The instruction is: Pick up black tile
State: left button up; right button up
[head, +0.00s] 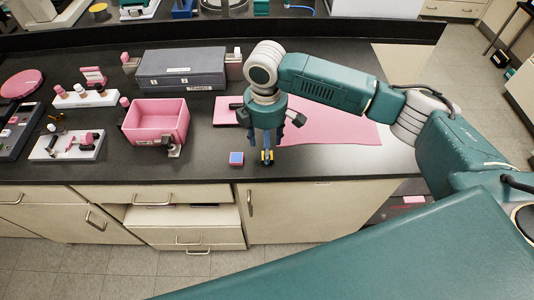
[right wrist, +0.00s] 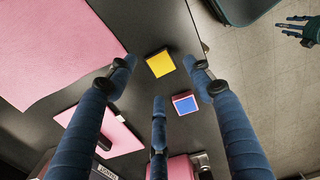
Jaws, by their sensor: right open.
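A small square tile with a yellow top and dark sides (right wrist: 160,63) lies on the black bench; in the head view it shows partly under my right gripper (head: 267,150). I see no tile with a black top. A pink tile with a blue top (head: 236,158) lies just left of it, and also shows in the right wrist view (right wrist: 185,103). My right gripper (right wrist: 160,85) points down with its fingers spread, empty, above and around the yellow-topped tile. My left gripper (right wrist: 292,30) shows small at the upper right of the right wrist view, fingers apart and nothing seen in them.
A pink mat (head: 340,130) covers the bench to the right. A pink bin (head: 157,121) and a grey case (head: 182,70) stand to the left. A white rack (head: 68,145) holds small parts farther left. The bench's front edge is close to both tiles.

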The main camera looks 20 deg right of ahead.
jog(key=f, duration=0.3)
jog(key=shift+s+f+p, duration=0.2)
jog(key=shift+p, duration=0.2)
pick_arm(q)
jog(key=shift+w+r, duration=0.8)
jog(key=shift+w, duration=0.1)
pick_arm(e)
jog(key=shift+a, duration=0.1)
jog(key=c, duration=0.9)
jog(key=shift+c, duration=0.3)
jog(key=shift+r, duration=0.5)
jog(key=shift+c, duration=1.3)
jog(key=shift+o, duration=0.2)
notch_tip(320, 180, up, 18)
jog(key=b, duration=0.3)
jog(key=shift+b, duration=0.35)
pick_arm(q)
jog(key=f, duration=0.3)
jog(key=shift+w+f, duration=0.25)
jog(key=shift+f, duration=0.05)
pick_arm(e)
jog(key=shift+r, duration=0.5)
